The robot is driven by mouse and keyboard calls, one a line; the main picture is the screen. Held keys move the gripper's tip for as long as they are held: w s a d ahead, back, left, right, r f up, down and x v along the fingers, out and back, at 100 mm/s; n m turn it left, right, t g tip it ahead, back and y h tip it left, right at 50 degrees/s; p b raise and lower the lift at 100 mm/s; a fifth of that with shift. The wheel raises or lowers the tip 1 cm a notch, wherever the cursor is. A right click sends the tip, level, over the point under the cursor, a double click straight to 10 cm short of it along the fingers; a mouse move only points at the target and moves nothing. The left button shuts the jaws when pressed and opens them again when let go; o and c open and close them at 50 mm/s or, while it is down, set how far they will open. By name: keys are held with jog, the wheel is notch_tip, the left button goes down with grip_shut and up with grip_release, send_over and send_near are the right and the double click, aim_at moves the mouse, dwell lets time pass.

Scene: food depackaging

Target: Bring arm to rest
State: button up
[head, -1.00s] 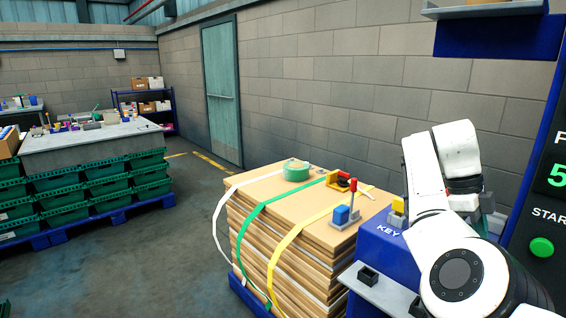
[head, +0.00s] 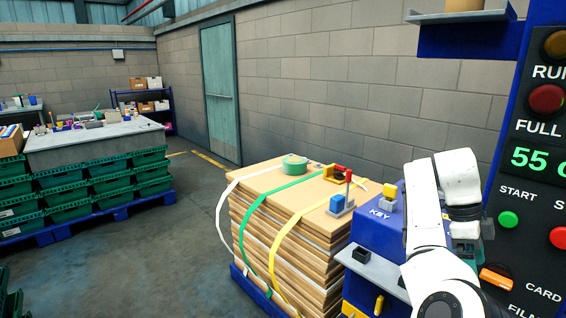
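My white arm rises at the lower right of the head view, bent at the top. My gripper (head: 466,236) points down at the arm's far end, in front of the dark control panel. Its fingers are small and partly hidden by my arm, so I cannot tell whether it is open or shut. I see no object clearly held in it.
A blue machine (head: 375,230) with a KEY label and a grey shelf (head: 375,275) stands beside my arm. The control panel (head: 530,190) has several buttons. Strapped cardboard sheets (head: 285,240) stand left of it. Green crates (head: 90,195) are farther left; open floor lies between.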

jog(key=s+f+n+t+h, duration=0.1)
jog(key=s+f+n, duration=0.6)
jog(key=f, duration=0.4)
jog(key=s+f+n+t, duration=0.1)
jog(key=s+f+n, duration=0.3)
jog(key=s+f, duration=0.6)
jog(key=s+a+f+n+t+y, duration=0.1)
jog(key=s+a+f+n, duration=0.2)
jog(key=s+a+n, duration=0.5)
jog(key=s+a+f+n+t+y, duration=0.1)
jog(key=s+a+f+n+y, duration=0.1)
jog(key=s+a+n, duration=0.5)
jog(key=s+a+f, duration=0.1)
jog(key=s, duration=0.4)
jog(key=shift+f+n+t, duration=0.2)
jog(key=shift+n+t, duration=0.1)
jog(key=shift+n, duration=0.1)
